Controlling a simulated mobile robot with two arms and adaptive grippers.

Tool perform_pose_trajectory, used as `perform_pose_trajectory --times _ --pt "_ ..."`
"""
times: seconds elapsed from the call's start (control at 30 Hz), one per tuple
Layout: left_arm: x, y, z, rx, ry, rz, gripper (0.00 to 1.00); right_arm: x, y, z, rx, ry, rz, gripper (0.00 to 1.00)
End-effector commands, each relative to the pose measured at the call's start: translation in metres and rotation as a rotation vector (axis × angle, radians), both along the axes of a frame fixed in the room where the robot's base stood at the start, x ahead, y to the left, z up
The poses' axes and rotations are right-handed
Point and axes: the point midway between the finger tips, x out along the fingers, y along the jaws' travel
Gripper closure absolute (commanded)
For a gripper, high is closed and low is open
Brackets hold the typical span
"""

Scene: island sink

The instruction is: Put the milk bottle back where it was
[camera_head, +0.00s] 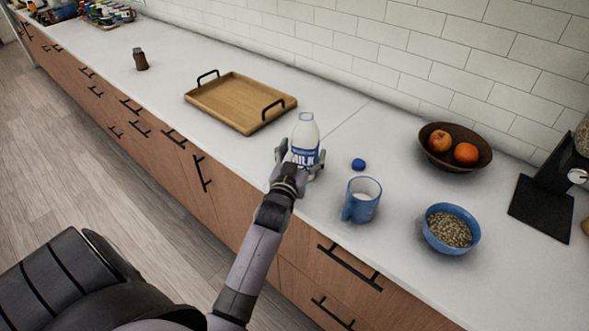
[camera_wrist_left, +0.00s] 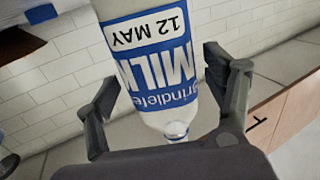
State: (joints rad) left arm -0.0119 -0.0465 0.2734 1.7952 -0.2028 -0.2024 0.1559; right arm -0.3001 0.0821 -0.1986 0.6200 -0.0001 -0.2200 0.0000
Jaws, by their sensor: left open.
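The milk bottle (camera_head: 306,130) is white with a blue label and stands upright on the counter, without a cap. My left gripper (camera_head: 300,160) is open, with its fingers on either side of the bottle's lower part. In the left wrist view the bottle (camera_wrist_left: 150,65) appears upside down between the spread fingers of the gripper (camera_wrist_left: 165,92); I see no clear grip on it. A blue cap (camera_head: 358,164) lies on the counter to the right of the bottle. My right gripper is not in view.
A blue mug (camera_head: 361,204) with white liquid stands right of the bottle, near a blue bowl of grain (camera_head: 430,237). A wooden tray (camera_head: 225,99) lies behind, left. A fruit bowl (camera_head: 432,165) is near the wall. Counter left of the tray is mostly clear.

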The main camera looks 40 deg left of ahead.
Motion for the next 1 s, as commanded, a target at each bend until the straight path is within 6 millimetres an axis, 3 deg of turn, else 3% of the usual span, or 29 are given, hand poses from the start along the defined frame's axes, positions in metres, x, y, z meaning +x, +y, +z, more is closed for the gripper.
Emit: perform_pose_trajectory --times 0.2,0.4,0.6,1.0 --pt "-0.046 -0.015 -0.004 -0.001 0.003 0.000 0.24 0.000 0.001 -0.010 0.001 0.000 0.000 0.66" --pt "-0.077 -0.025 -0.002 -0.001 0.002 0.000 0.24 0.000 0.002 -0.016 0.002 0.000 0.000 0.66" --pt "-0.090 -0.029 0.000 0.000 0.001 0.000 0.24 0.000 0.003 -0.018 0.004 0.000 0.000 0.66" --pt "-0.091 -0.029 0.000 0.000 0.000 0.000 0.24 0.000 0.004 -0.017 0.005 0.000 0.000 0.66"
